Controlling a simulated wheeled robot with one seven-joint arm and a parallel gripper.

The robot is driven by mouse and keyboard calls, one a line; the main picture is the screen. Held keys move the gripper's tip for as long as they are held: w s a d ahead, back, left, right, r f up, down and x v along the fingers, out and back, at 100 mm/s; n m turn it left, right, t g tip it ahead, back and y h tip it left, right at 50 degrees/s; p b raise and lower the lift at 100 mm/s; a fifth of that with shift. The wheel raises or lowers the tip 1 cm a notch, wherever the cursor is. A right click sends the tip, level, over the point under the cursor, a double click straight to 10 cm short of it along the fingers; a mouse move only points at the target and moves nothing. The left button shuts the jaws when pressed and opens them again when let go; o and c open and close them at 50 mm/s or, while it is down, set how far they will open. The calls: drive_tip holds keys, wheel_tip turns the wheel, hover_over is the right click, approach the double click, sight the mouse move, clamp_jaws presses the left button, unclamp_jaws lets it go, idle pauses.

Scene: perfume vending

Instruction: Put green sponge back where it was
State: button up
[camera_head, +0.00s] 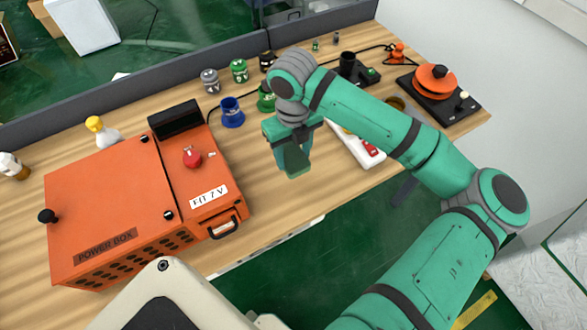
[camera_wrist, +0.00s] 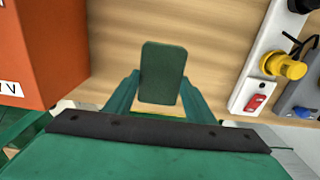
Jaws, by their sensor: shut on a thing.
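The green sponge (camera_wrist: 162,66) is a dark green flat block with rounded corners. It stands out between the fingers of my gripper (camera_wrist: 161,92), which is shut on it. In the head view the sponge (camera_head: 297,163) hangs below my gripper (camera_head: 291,146), near the front edge of the wooden table (camera_head: 270,205). In the wrist view bare wood shows behind the sponge. I cannot tell how high the sponge is above the table. No marked place for it can be made out.
The orange power box (camera_head: 105,205) stands left of my gripper. A blue cup (camera_head: 232,113) and several small coloured containers stand behind. A white power strip (camera_head: 358,148) lies to the right, with an orange device (camera_head: 434,80) farther right. Bare table lies between box and strip.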

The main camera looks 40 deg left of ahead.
sight(294, 157)
drive_tip(key=shift+w+f, duration=0.15)
drive_tip(key=shift+f, duration=3.2)
drive_tip(key=o, duration=1)
drive_tip(key=shift+f, duration=0.1)
wheel_tip(294, 157, up, 12)
drive_tip(key=shift+r, duration=0.15)
